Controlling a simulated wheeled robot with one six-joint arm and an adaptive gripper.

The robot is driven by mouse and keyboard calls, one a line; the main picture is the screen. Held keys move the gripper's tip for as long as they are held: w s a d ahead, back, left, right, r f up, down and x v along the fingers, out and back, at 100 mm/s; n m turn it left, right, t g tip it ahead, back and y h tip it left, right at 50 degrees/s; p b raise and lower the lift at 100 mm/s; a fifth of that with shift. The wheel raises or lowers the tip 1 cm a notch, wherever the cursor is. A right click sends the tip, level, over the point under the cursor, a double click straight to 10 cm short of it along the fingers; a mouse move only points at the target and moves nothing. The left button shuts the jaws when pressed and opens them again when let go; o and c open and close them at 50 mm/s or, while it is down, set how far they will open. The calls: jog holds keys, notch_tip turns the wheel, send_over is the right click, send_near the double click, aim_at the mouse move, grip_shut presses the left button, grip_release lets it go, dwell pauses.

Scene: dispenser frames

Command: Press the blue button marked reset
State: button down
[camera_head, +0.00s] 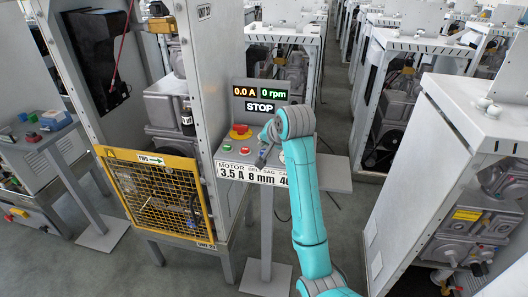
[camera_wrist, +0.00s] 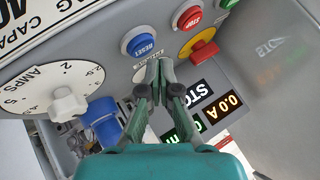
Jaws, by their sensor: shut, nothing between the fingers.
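The blue button marked RESET (camera_wrist: 139,42) sits in a white ring on the grey panel in the wrist view. My gripper (camera_wrist: 160,66) is shut and empty, with its fingertips just below and right of the blue button in that view. I cannot tell how far the tips are from the panel. In the head view my gripper (camera_head: 263,158) is over the console, and the blue button is not clearly seen there, likely hidden by my gripper. The display (camera_head: 260,107) reads STOP, 0.0 A and 0 rpm.
A red STOP button (camera_wrist: 189,18) and a red knob on a yellow base (camera_wrist: 200,45) lie right of the blue button. A white AMPS dial (camera_wrist: 40,84) is at left. A yellow mesh guard (camera_head: 155,196) stands beside the console. Cabinets (camera_head: 455,165) line the right.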

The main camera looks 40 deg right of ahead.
jog(key=shift+r, duration=0.1)
jog(key=shift+r, duration=2.4)
